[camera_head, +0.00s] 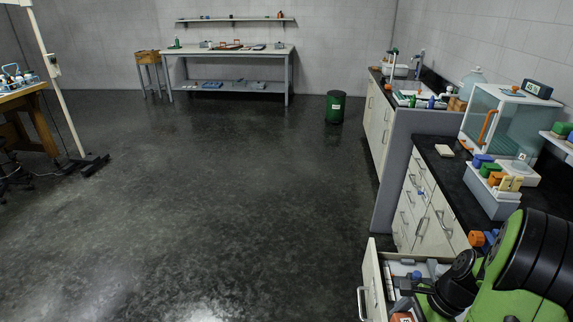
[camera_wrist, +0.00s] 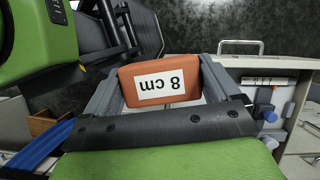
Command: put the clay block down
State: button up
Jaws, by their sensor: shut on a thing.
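The clay block (camera_wrist: 191,88) is reddish-brown with a white label reading "8 cm", upside down in the wrist view. My gripper (camera_wrist: 163,80) is shut on it, with one grey finger at each side. In the head view only a small part of the block (camera_head: 402,317) shows at the bottom edge. There my gripper is low, by the open drawer (camera_head: 372,285), and my arm hides much of it. I cannot tell how high the block is above what lies below it, or whether it touches anything.
The open drawer holds blue and grey items, also in the wrist view. Above it, the dark counter (camera_head: 440,180) carries a grey bin (camera_head: 490,205) with coloured blocks, a beige slab (camera_head: 444,150) and a glass-fronted case (camera_head: 495,115). The floor to the left is clear.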

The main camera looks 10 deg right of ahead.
aim_at(406, 316)
jog(key=w+f+n, duration=0.2)
jog(key=shift+w+a+g, duration=0.1)
jog(key=shift+w+g, duration=0.25)
jog(key=shift+g, duration=0.05)
jog(key=w+a+f+n+g+h+b, duration=0.3)
jog(key=w+a+f+n+g+h, duration=0.1)
jog(key=w+a+f+n, duration=0.7)
jog(key=a+f+n, duration=0.2)
jog(key=a+n, duration=0.2)
jog(key=n, duration=0.2)
jog(key=shift+a+f, duration=0.25)
jog(key=shift+a, duration=0.1)
